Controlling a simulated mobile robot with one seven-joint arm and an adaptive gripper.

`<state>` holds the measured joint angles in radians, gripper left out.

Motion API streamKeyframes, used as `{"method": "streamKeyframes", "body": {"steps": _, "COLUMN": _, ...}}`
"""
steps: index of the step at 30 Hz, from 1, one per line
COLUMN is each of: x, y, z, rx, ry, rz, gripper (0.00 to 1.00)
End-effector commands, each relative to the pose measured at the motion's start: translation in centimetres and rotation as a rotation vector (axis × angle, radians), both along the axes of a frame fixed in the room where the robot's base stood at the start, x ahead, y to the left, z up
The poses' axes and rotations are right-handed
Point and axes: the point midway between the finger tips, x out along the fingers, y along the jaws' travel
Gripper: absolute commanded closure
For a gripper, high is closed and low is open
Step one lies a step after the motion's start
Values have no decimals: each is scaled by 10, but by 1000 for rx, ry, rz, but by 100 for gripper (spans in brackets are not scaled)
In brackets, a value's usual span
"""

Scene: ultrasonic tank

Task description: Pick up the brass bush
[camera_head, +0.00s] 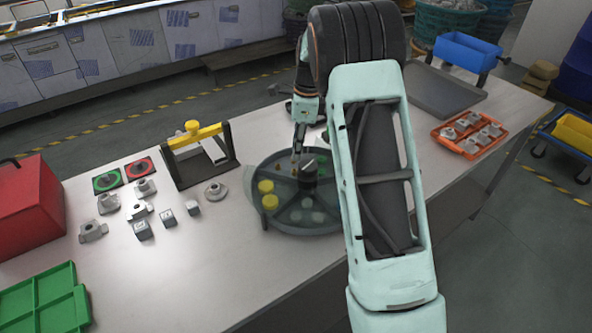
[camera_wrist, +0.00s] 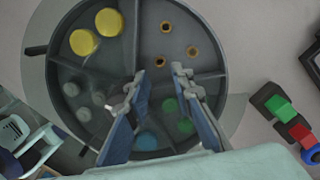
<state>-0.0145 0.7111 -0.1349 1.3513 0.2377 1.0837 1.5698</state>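Three small brass bushes (camera_wrist: 192,52) with dark central holes lie apart in one compartment of a dark round divided tray (camera_wrist: 221,72). My gripper (camera_wrist: 158,78) is open, with nothing between its fingers. In the wrist view its fingertips sit just below the bushes in the picture, and the nearest bush is near the gap between them. In the head view my gripper (camera_head: 298,156) points down over the far part of the round tray (camera_head: 290,232). My arm hides some of the tray there, and the bushes are too small to make out clearly.
Other compartments hold yellow discs (camera_wrist: 109,22), green pieces (camera_wrist: 185,126), grey pieces and a blue piece (camera_wrist: 146,141). Dividers and a central hub stand between them. A yellow-handled frame (camera_head: 195,138) and several grey metal parts stand left of the tray; an orange tray (camera_head: 442,141) lies right.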

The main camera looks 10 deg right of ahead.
Motion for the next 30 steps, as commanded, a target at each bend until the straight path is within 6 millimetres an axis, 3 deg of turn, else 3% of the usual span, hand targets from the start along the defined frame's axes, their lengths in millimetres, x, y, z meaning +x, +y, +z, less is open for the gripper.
{"method": "streamKeyframes", "body": {"steps": 18, "x": 0, "y": 6, "z": -69, "rx": -2, "ry": 0, "rz": 1, "gripper": 78}}
{"method": "streamKeyframes", "body": {"steps": 26, "x": 0, "y": 6, "z": -72, "rx": -1, "ry": -2, "rz": 2, "gripper": 78}}
{"method": "streamKeyframes", "body": {"steps": 30, "x": 0, "y": 6, "z": -72, "rx": -1, "ry": -2, "rz": 2, "gripper": 94}}
